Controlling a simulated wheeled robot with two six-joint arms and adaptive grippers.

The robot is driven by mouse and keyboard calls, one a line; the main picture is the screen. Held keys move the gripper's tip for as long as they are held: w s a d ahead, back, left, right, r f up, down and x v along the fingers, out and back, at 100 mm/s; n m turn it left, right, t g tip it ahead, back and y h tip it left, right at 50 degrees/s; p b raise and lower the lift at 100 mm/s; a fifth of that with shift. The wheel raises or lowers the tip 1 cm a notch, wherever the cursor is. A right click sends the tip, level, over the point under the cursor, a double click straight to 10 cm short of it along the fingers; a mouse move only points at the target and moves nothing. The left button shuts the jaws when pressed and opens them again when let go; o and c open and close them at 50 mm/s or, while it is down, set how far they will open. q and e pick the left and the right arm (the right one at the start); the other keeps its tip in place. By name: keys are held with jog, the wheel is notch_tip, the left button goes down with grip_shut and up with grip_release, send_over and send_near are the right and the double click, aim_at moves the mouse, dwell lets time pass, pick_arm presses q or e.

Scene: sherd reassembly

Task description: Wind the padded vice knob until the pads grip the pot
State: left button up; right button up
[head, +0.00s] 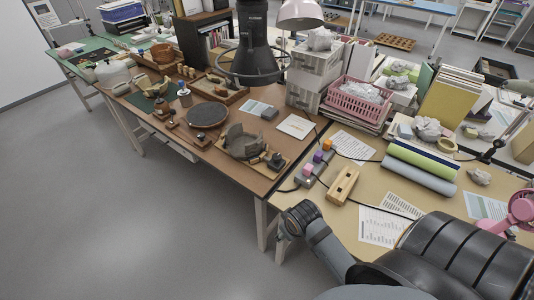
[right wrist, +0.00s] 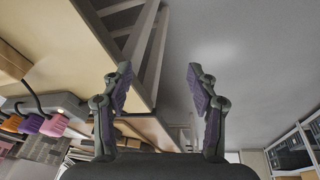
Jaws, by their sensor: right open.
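A grey-brown pot (head: 241,140) with an uneven rim stands in a small vice on a wooden board (head: 281,166), near the front edge of the brown table. A dark knob (head: 276,160) sits at the right end of the vice. Whether the pads touch the pot is too small to tell. My right gripper (right wrist: 158,85) is open and empty in the right wrist view, beside the table edge with grey floor beyond. The pot and vice do not show in that view. In the head view part of my right arm shows at the lower right. My left gripper is not in view.
A round dark turntable (head: 207,114) stands left of the pot. A magnifier lamp (head: 252,65) hangs behind it. A pink basket (head: 358,97) stands behind. Floor in front is clear.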

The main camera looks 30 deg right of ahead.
aim_at(277, 156)
jog(key=shift+n+g, duration=0.3)
jog(key=shift+n, duration=0.4)
jog(key=w, duration=0.2)
jog(key=w+d, duration=0.1)
jog(key=w, duration=0.2)
jog(key=w+d, duration=0.1)
jog(key=w, duration=0.2)
jog(key=shift+r, duration=0.4)
jog(key=shift+n+g, duration=0.5)
jog(key=w+d, duration=0.1)
jog(key=w, duration=0.1)
jog(key=w+d+r, duration=0.1)
jog(key=w, duration=0.2)
jog(key=w+d+r, duration=0.1)
jog(key=w, duration=0.1)
jog(key=shift+w+d, duration=0.1)
jog(key=shift+w, duration=0.2)
jog(key=w+d+r+n+g+y, duration=0.1)
jog(key=w+d+r, duration=0.2)
jog(key=w+r, duration=0.25)
jog(key=w+d+r+g, duration=0.1)
jog(key=w+d+r, duration=0.35)
jog(key=r, duration=0.25)
jog(key=f, duration=0.7)
jog(key=w+a+f, duration=0.1)
jog(key=f, duration=0.2)
jog(key=shift+f, duration=0.15)
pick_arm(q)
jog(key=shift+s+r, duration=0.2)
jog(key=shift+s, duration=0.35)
